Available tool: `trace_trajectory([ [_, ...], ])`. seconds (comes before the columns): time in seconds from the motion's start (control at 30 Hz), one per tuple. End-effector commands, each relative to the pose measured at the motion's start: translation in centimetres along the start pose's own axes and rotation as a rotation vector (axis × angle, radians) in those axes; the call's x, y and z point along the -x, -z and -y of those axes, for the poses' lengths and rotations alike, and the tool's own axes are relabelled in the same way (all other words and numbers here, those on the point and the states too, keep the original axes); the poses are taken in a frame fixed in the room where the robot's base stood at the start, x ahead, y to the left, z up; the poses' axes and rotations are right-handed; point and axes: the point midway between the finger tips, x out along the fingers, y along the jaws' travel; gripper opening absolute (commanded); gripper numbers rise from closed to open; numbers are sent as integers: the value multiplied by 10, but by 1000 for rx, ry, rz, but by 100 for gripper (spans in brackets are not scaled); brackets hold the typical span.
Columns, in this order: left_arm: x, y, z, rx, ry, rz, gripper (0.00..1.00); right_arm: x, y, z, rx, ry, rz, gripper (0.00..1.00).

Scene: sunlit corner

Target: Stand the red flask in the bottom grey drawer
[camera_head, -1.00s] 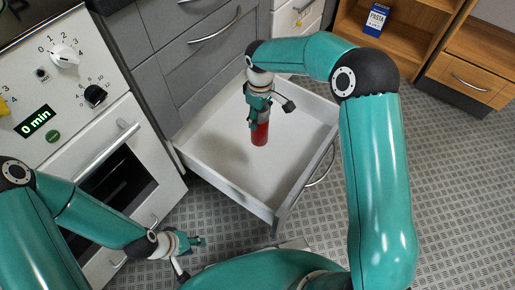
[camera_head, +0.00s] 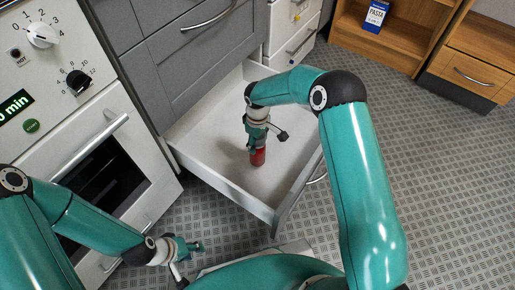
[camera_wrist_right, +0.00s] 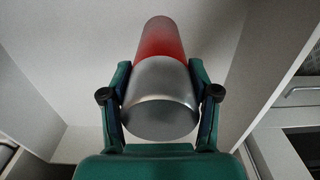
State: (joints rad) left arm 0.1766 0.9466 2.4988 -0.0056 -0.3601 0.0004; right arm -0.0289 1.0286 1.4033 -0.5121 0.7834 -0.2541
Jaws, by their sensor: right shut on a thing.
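The red flask (camera_head: 258,157) is upright inside the open bottom grey drawer (camera_head: 211,179), near its middle. In the right wrist view the flask (camera_wrist_right: 160,45) has a red body and a silver end, and the fingers close on the silver part. My right gripper (camera_head: 257,143) is shut on the flask from above. I cannot tell whether the flask's base touches the drawer floor. My left gripper (camera_head: 191,252) is empty near the floor in front of the oven, outside the drawer; its finger opening is too small to read.
The oven (camera_head: 110,150) with knobs stands left of the drawer. Closed grey drawers (camera_head: 205,60) are above the open one. A wooden shelf (camera_head: 400,50) with a blue pasta box (camera_head: 376,15) is at the back right. The drawer floor around the flask is clear.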

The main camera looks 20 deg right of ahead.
Motion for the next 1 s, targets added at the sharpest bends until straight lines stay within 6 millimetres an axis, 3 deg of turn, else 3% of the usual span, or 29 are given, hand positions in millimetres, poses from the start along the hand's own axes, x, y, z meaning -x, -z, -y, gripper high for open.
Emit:
trace_trajectory([
  [0.2, -12, 0, 4, 0, 0, 0, 40, -34, 0, 0, 0, 0, 1, 11],
  [0.47, -12, 0, 4, 0, 0, 0, 40, -36, 0, 0, 0, 0, 0, 11],
  [0.5, -12, 0, 4, 0, 0, 0, 40, -37, -1, 0, 0, 1, 1, 67],
  [0.6, -12, 0, 4, 0, 0, 0, 40, -37, -1, 0, 0, 1, 2, 84],
  [0.63, -12, 0, 4, 0, 0, 0, 40, -37, -1, 0, 0, 1, 2, 88],
  [1.0, -11, 0, 4, 0, 0, 0, 40, -34, -1, 0, -1, 0, 1, 88],
])
